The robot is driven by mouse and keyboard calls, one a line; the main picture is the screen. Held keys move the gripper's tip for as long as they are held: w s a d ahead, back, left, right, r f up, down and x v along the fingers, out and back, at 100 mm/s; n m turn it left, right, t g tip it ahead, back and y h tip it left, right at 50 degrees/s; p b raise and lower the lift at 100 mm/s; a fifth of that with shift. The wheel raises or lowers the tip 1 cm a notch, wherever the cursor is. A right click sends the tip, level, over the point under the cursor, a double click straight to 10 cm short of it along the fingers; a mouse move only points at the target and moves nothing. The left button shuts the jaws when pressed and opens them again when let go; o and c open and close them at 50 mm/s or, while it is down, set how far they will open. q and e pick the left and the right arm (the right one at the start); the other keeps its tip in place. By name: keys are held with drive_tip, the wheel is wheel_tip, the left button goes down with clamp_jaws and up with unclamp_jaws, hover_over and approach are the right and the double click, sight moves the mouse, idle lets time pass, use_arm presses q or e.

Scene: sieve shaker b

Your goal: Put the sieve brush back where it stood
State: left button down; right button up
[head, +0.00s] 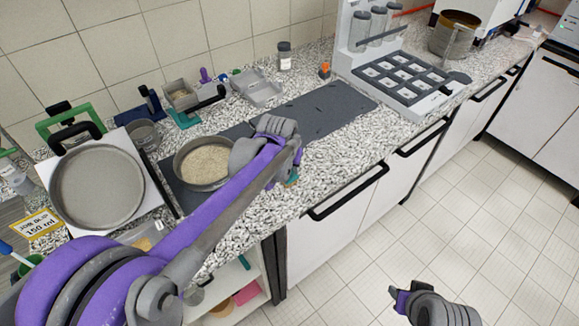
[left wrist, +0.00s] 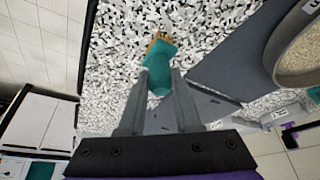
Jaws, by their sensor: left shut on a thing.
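My left gripper (left wrist: 157,82) is shut on the sieve brush (left wrist: 158,66), a teal piece with a tan end, in the left wrist view. In the head view the left gripper (head: 291,168) is over the counter's front part, right of the sieve with grain, and mostly hides the brush, with a teal bit (head: 292,181) showing below it. I cannot tell whether the brush touches the counter. My right gripper (head: 400,297) is low over the floor, away from the counter; its jaw opening is unclear.
A sieve with pale grain (head: 205,163) stands beside my left gripper on a dark mat (head: 325,112). A large pan (head: 97,188) is at the left. A black compartment tray (head: 405,78) is at the back right. The speckled counter (head: 335,155) is clear at its front.

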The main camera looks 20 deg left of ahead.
use_arm(q)
drive_tip(key=c, duration=0.6)
unclamp_jaws()
drive_tip(key=v, duration=1.1)
drive_tip(key=s+a+f, duration=0.1)
drive_tip(key=s+f, duration=0.3)
drive_tip(key=s, duration=0.3)
drive_tip(key=s+f, duration=0.3)
drive_tip(key=s, duration=0.4)
drive_tip(key=s+a+f+t, duration=0.1)
drive_tip(key=s+f, duration=0.3)
drive_tip(key=s, duration=0.3)
drive_tip(key=shift+a+f+p, duration=0.35)
drive_tip(key=shift+p, duration=0.05)
